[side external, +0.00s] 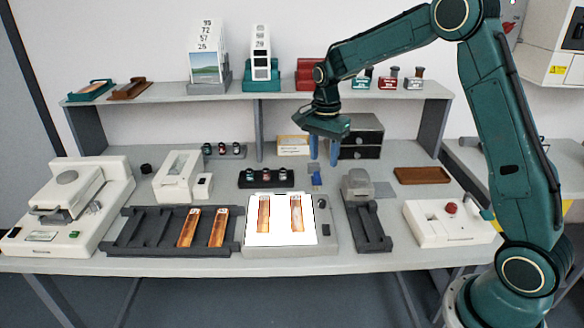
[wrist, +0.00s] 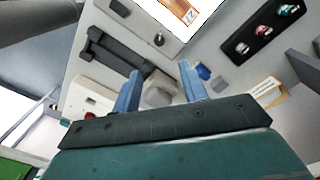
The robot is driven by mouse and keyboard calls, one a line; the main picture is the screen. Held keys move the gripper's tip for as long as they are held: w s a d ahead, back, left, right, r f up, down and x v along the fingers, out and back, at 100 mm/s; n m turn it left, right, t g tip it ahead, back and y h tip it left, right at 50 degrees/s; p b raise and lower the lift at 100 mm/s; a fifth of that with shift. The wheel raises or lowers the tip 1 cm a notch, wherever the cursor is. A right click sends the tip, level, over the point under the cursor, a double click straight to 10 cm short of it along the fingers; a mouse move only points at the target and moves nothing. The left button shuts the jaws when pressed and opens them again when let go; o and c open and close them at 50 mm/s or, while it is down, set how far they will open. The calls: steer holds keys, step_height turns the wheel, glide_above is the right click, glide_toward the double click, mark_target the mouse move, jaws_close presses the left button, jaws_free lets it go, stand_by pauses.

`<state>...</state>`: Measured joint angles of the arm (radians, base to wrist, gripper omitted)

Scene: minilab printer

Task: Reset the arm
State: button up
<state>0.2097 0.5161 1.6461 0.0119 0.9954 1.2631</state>
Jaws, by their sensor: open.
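My gripper (side external: 323,152) hangs above the rear middle of the bench in the side view, in front of the dark drawer unit. Its two blue fingers are apart with nothing between them. The wrist view also shows my gripper (wrist: 160,85) open and empty. Below it there are a grey device (wrist: 160,92) and a small blue item (wrist: 203,72). My arm reaches in from the right and bends down to the gripper.
A lit panel (side external: 280,238) bears two orange strips. A dark rack (side external: 130,228) with orange strips lies left of it. A grey device (side external: 358,184) and dark tray (side external: 370,238) stand right. A shelf (side external: 290,96) with cards and bottles runs behind. A red-knobbed box (side external: 430,228) is near my arm.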

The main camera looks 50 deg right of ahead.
steer(key=s+a+r+n+t, duration=0.1)
steer(key=s+a+r+n, duration=0.25)
steer(key=s+r, duration=0.3)
steer(key=s+a+r+n+t, duration=0.2)
steer(key=s+a+r+n, duration=0.1)
steer(key=s+r+n, duration=0.3)
steer(key=s+a+n+t, duration=0.2)
steer(key=s+n, duration=0.5)
steer(key=s, duration=0.9)
steer(key=shift+s+a+r+t, duration=0.25)
steer(key=shift+a+t, duration=0.15)
steer(key=shift+a, duration=0.45)
